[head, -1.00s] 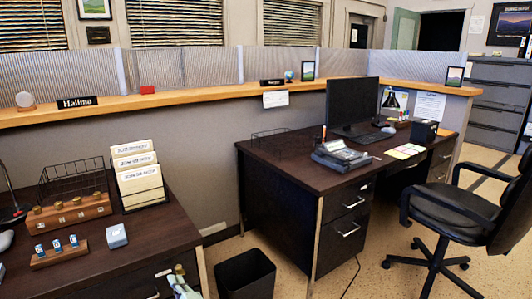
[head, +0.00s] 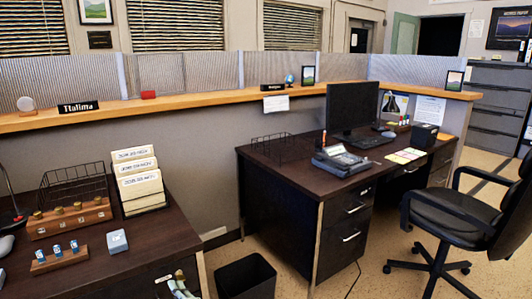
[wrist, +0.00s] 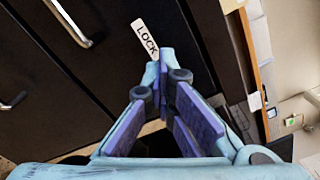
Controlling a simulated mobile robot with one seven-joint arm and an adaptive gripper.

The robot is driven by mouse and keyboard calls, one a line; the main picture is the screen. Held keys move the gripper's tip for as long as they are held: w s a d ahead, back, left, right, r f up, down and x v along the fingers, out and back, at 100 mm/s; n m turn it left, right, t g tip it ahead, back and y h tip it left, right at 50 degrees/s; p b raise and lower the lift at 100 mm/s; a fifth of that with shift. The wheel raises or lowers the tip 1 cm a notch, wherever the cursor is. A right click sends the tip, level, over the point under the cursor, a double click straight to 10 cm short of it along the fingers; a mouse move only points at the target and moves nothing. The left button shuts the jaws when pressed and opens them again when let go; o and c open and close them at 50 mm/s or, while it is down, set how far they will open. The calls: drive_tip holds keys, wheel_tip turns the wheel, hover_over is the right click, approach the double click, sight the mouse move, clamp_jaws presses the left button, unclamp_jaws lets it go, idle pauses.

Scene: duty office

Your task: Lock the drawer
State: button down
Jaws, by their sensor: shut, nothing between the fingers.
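The dark drawer front (wrist: 120,75) fills the left of the wrist view. It carries a white label reading LOCK (wrist: 144,39) and a silver bar handle (wrist: 75,22). My light-blue gripper (wrist: 165,66) with purple pads has its fingertips together and empty, just below the label in the picture. The lock itself is not visible; the fingertips may cover it. I cannot tell whether they touch the front. In the head view, the left desk (head: 125,265) has a small white label (head: 163,278) at the bottom edge, with a partly cut-off pale shape beside it.
A second handle (wrist: 14,101) shows lower left in the wrist view. In the head view, a black bin (head: 246,277) stands between the left desk and the right desk (head: 290,205). An office chair (head: 455,225) stands at the right. Open floor lies in front of the right desk.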

drive_tip(key=shift+w+d+r+p, duration=0.1)
drive_tip(key=shift+w+r+p, duration=0.15)
drive_tip(key=shift+r+p, duration=0.25)
drive_tip(key=shift+w+d+r+p, duration=0.1)
drive_tip(key=shift+w+r+p, duration=0.15)
drive_tip(key=shift+r+p, duration=0.2)
drive_tip(key=shift+w+d+r, duration=0.1)
drive_tip(key=shift+d+r, duration=0.05)
drive_tip(key=shift+r, duration=0.1)
drive_tip(key=shift+w+f, duration=0.2)
drive_tip(key=shift+w, duration=0.05)
drive_tip(key=shift+s, duration=0.1)
drive_tip(key=shift+s+f, duration=0.1)
drive_tip(key=shift+f, duration=0.05)
drive_tip(key=shift+p, duration=0.4)
drive_tip(key=shift+s+a+r+p, duration=0.2)
drive_tip(key=shift+r+p, duration=0.2)
drive_tip(key=shift+v, duration=3)
drive_tip(key=shift+f, duration=0.1)
